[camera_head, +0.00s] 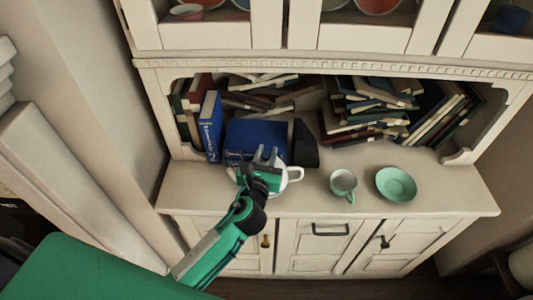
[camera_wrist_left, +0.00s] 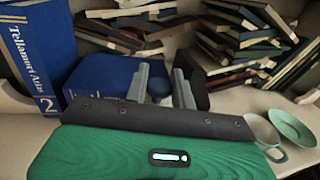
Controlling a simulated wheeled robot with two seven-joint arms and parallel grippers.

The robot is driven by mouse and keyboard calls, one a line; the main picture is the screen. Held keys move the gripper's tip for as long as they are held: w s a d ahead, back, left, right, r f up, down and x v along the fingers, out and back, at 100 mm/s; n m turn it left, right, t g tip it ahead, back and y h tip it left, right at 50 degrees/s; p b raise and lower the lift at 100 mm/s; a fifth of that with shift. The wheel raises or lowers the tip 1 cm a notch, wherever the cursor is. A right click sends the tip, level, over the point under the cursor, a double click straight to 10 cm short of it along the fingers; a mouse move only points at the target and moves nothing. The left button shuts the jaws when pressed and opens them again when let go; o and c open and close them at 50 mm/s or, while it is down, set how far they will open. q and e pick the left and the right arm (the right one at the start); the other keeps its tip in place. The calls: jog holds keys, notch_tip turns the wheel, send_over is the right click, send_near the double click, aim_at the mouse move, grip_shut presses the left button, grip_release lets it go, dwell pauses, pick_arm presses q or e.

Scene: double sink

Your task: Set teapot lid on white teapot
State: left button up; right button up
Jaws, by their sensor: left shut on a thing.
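The white teapot (camera_head: 286,181) stands on the cabinet counter in the head view. It is mostly hidden under my left gripper, with its curved handle showing to the right. My left gripper (camera_head: 265,157) is over the teapot. In the left wrist view its two grey fingers are shut on a small dark rounded piece (camera_wrist_left: 159,87), which looks like the teapot lid's knob. The rest of the lid is hidden by the gripper, so I cannot tell whether it touches the teapot. My right gripper is not in view.
A green-and-white cup (camera_head: 343,184) and a green saucer (camera_head: 396,184) stand to the right. Behind are a blue upright book (camera_head: 210,126), a large blue book (camera_head: 256,136) and piles of books. The counter's right end is clear.

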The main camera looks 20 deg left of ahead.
pick_arm(q)
jog(key=shift+f+b, duration=0.45)
jog(key=shift+f, duration=0.2)
jog(key=o, duration=0.7)
jog(key=shift+r, duration=0.1)
jog(key=s, duration=1.1)
jog(key=shift+d, duration=0.45)
